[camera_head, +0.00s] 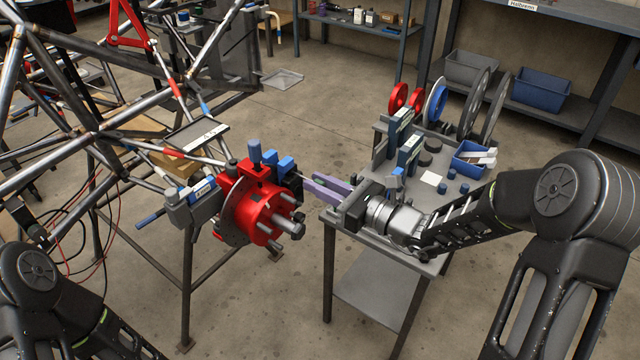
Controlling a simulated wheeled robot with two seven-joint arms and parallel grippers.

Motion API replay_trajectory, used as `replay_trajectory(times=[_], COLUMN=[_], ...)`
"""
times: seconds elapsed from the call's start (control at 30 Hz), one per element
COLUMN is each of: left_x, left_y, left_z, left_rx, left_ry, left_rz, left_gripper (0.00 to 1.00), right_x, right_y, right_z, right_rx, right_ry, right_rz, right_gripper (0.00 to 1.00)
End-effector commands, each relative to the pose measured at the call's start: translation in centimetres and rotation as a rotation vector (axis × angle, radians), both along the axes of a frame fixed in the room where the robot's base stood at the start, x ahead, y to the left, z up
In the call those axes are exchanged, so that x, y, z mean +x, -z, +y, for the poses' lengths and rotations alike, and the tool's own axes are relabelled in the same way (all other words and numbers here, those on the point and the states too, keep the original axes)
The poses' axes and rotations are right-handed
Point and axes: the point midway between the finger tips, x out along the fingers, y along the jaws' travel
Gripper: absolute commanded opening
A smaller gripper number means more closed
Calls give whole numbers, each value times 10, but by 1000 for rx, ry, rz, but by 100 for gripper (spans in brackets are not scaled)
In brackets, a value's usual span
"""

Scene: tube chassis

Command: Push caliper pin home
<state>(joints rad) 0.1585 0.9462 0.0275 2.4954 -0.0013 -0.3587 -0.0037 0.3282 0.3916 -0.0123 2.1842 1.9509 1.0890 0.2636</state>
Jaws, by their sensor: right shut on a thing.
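The red hub (262,212) with metal studs sits on a stand at the centre left. A dark brake caliper (292,186) is at its right side, with blue parts (286,165) on top. My right gripper (308,181) reaches in from the right, its purple fingers pointing left at the caliper's right side. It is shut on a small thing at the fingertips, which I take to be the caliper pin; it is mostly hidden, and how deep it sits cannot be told. My left arm shows at the lower left; its gripper is out of view.
A grey clamp-like fixture (197,204) with a blue handle stands left of the hub. The tube chassis (90,130) fills the upper left. A grey work table (455,215) with discs and a blue bin (472,160) lies under my right arm. Open floor lies in front.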

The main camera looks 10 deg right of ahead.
Motion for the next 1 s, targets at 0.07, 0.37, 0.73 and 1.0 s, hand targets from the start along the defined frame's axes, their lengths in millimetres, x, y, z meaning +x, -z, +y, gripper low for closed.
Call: replay_trajectory(times=[0.07, 0.37, 0.73, 1.0], left_x=[0, 0, 0, 0], left_y=[3, 8, 8, 8], left_z=[0, 0, 0, 0], left_rx=[0, 0, 0, 0], left_ry=[0, 0, 0, 0], left_rz=[0, 0, 0, 0], left_gripper=[43, 43, 43, 43], right_x=[6, 23, 23, 23], right_y=[1, 0, 0, 0], right_z=[4, 19, 19, 19], right_rx=[1, -1, 0, 0], right_ry=[-1, 1, 1, 0], right_rz=[-2, 1, 0, 0], right_gripper=[0, 0, 37, 41])
